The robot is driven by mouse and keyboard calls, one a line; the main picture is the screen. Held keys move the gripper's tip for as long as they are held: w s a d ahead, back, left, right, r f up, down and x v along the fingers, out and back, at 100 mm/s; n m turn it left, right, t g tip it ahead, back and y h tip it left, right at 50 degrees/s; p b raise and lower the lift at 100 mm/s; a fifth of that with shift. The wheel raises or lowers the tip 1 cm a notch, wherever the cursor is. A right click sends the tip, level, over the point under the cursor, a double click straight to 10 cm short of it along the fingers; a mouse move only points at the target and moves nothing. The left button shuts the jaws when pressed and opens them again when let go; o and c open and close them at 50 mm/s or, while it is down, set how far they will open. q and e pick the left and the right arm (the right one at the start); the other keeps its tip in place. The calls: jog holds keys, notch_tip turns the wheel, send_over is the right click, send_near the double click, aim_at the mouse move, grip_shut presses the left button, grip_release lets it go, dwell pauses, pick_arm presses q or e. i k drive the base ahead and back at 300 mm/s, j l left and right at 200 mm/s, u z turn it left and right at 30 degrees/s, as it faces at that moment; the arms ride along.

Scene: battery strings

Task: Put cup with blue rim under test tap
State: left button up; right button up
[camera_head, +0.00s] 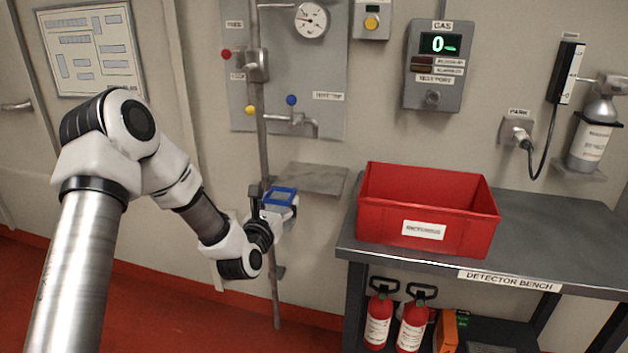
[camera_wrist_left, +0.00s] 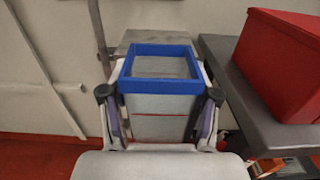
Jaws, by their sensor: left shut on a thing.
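The cup with the blue rim (camera_head: 281,197) is held upright in my left gripper (camera_head: 272,215), in front of and below the wall panel. In the left wrist view the cup (camera_wrist_left: 160,105) has a square blue rim and a pale body, with the gripper's fingers (camera_wrist_left: 160,122) closed on its two sides. The test tap (camera_head: 308,123), with a blue knob, is on the wall panel above the cup. A small grey shelf (camera_head: 318,178) juts from the wall below the tap, behind the cup. It also shows in the left wrist view (camera_wrist_left: 165,37). My right gripper is out of view.
A vertical pipe (camera_head: 262,150) runs down the wall close to my left gripper. The detector bench (camera_head: 560,225) with a red bin (camera_head: 400,215) stands to the right. Fire extinguishers (camera_head: 379,318) are under the bench. The shelf's visible top is clear.

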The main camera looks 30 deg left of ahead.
aim_at(315, 174)
jog(key=i+j, duration=0.25)
jog(key=i, duration=0.25)
jog(key=i+j, duration=0.25)
jog(key=i, duration=0.25)
